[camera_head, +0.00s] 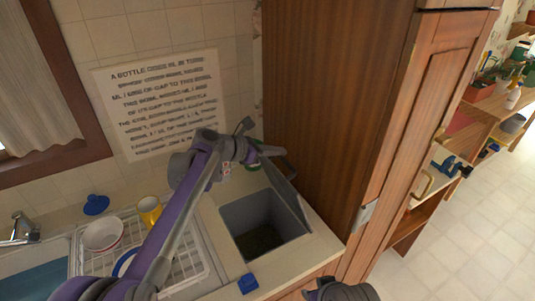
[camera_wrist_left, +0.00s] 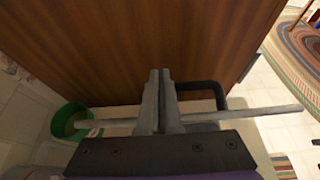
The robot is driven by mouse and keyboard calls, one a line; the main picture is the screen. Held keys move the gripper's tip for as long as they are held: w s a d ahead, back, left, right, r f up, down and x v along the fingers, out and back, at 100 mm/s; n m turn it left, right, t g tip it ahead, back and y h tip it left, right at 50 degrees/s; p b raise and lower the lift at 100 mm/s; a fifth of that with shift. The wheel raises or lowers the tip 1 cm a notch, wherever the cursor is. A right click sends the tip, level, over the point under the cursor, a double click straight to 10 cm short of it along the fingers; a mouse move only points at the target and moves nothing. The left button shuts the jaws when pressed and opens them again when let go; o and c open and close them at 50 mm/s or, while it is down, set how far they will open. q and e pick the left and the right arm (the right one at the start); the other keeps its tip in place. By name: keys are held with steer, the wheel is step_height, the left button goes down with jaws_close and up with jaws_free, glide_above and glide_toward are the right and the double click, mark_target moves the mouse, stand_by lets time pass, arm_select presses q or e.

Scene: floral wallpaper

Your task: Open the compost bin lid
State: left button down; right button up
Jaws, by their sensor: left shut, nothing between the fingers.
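The compost bin (camera_head: 257,222) is a dark grey well set into the counter, and its opening is uncovered. Its grey lid (camera_head: 284,184) stands raised and tilted at the right side of the opening, near the wooden cabinet. In the left wrist view the lid shows edge-on as a thin grey bar (camera_wrist_left: 255,112) with a dark handle (camera_wrist_left: 215,90). My left gripper (camera_head: 254,148) is by the lid's upper end. Its fingers (camera_wrist_left: 161,90) are shut together with nothing between them, across the lid's edge. A dark part of my right arm shows at the bottom; its fingers are unclear.
A tall wooden cabinet (camera_head: 325,100) stands close right of the bin. A green round container (camera_wrist_left: 68,122) sits behind the lid. A dish rack with a bowl (camera_head: 103,234) and yellow cup (camera_head: 149,209) is left. A blue object (camera_head: 248,283) lies in front.

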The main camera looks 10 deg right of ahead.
arm_select(q)
steer(key=shift+w+d, duration=0.3)
steer(key=shift+d, duration=0.15)
steer(key=b+v, duration=0.1)
steer(key=v, duration=1)
steer(key=s+a+f+m+y, duration=0.4)
steer(key=s+a+f+m, duration=0.3)
steer(key=s, duration=0.3)
steer(key=s+a+f+m+t+y, duration=0.1)
steer(key=s+a+f+m+y, duration=0.3)
steer(key=s+a+f+m, duration=0.3)
steer(key=s+a+f+m+y, duration=0.4)
steer(key=s+a+f+m, duration=0.3)
steer(key=s, duration=0.8)
steer(key=shift+a+f+t+y, duration=0.15)
steer(key=shift+a+f, duration=0.05)
steer(key=shift+a, duration=0.6)
steer(key=shift+a+f+t+y, duration=0.15)
steer(key=shift+a+f, duration=0.1)
steer(key=shift+a, duration=0.5)
steer(key=shift+s+a+f+m, duration=0.2)
steer(key=shift+m, duration=0.1)
steer(key=shift+d, duration=0.1)
